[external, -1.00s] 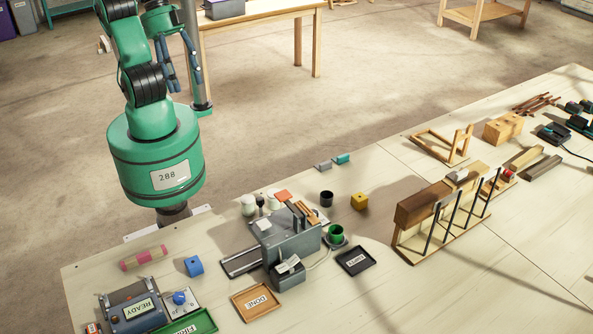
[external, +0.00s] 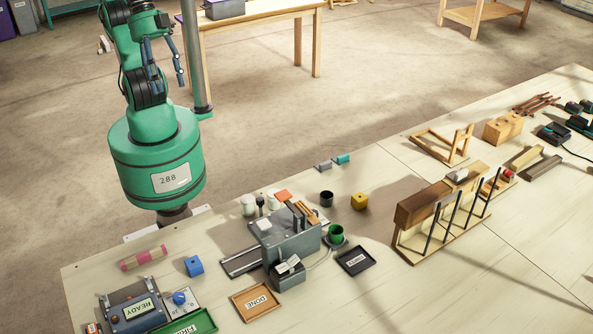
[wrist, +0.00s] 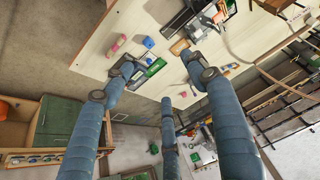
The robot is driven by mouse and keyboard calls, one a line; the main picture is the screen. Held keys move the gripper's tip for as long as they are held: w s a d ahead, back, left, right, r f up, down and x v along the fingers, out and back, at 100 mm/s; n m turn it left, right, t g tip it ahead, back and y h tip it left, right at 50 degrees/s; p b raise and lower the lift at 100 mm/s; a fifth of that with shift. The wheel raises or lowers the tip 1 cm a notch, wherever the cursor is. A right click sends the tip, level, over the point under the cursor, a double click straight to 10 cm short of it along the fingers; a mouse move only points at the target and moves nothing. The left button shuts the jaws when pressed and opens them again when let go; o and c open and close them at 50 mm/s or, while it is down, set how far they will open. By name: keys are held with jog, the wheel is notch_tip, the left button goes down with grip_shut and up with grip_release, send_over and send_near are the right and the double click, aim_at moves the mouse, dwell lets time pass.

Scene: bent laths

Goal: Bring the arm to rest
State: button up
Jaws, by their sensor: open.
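My gripper (external: 165,68) is in the upper left of the external view, close above my green base and beside my arm's folded links. Its blue fingers are spread and point down. Nothing is between them. In the wrist view the fingers (wrist: 160,85) reach up the picture well apart, with the workbench far beyond them. My gripper is clear of the bench and touches nothing that I can see.
A wooden table (external: 270,18) stands behind my arm. The floor between is clear.

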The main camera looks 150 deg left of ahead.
notch_tip(320, 180, down, 4)
jog(key=b, duration=0.3)
jog(key=shift+r, duration=0.15)
